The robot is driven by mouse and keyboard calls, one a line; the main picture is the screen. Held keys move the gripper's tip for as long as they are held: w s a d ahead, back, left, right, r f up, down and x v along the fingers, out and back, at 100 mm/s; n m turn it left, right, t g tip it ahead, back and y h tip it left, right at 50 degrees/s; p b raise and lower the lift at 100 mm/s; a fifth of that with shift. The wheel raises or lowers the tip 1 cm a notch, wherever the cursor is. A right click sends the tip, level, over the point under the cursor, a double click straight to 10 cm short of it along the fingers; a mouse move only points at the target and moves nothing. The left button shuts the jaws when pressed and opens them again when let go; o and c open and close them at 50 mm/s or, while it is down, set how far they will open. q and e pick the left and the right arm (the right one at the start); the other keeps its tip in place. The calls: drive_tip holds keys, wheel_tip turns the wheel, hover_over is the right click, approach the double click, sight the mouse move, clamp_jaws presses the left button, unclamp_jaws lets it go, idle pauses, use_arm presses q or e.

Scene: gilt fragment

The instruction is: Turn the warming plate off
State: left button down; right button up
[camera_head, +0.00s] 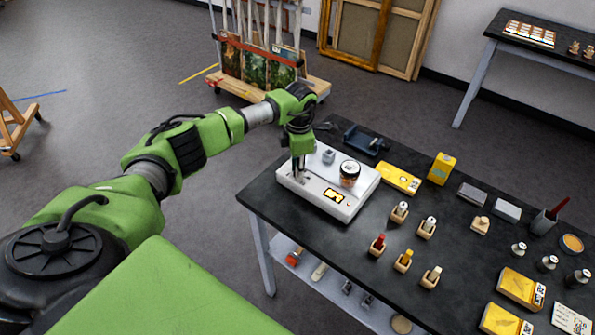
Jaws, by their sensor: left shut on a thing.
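The warming plate (352,207) is a white box on the near left part of the black table. Its front face has a small lit orange-yellow display (333,196). A dark-lidded jar (349,174) with amber contents and a small grey block (328,156) stand on its top. My left gripper (298,172) points down at the plate's left end, its fingers closed on a small control there. The fingers mostly hide that control, so its setting cannot be read. My right gripper is out of view.
On the black table (262,196), a dark clamp-like tool (365,140) lies behind the plate and a yellow box (399,178) to its right. Several small bottles in wooden holders stand further right. A wheeled painting rack (318,86) stands beyond on open floor.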

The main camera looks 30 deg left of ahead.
use_arm(q)
drive_tip(key=n+b, duration=0.1)
drive_tip(key=n, duration=0.3)
drive_tip(key=shift+d+n, duration=0.1)
drive_tip(key=shift+n, duration=0.2)
drive_tip(key=n+b, duration=0.1)
drive_tip(key=n, duration=0.3)
drive_tip(key=shift+w+n+g+b, duration=0.1)
drive_tip(key=shift+n+g+b, duration=0.2)
drive_tip(key=n, duration=0.4)
drive_tip(key=shift+n+b, duration=0.3)
drive_tip(key=n, duration=0.3)
drive_tip(key=shift+w+d+n+g, duration=0.1)
drive_tip(key=shift+n+g, duration=0.2)
drive_tip(key=n, duration=0.3)
drive_tip(key=shift+r+n, duration=0.1)
drive_tip(key=shift+n, duration=0.2)
drive_tip(key=n+p, duration=0.1)
drive_tip(key=n, duration=0.2)
drive_tip(key=shift+n+h, duration=0.3)
drive_tip(key=n+p, duration=0.2)
drive_tip(key=n, duration=0.1)
drive_tip(key=shift+w+r+n, duration=0.1)
drive_tip(key=shift+n, duration=0.2)
drive_tip(key=shift+n+p, duration=0.85)
drive_tip(key=shift+n, duration=1.05)
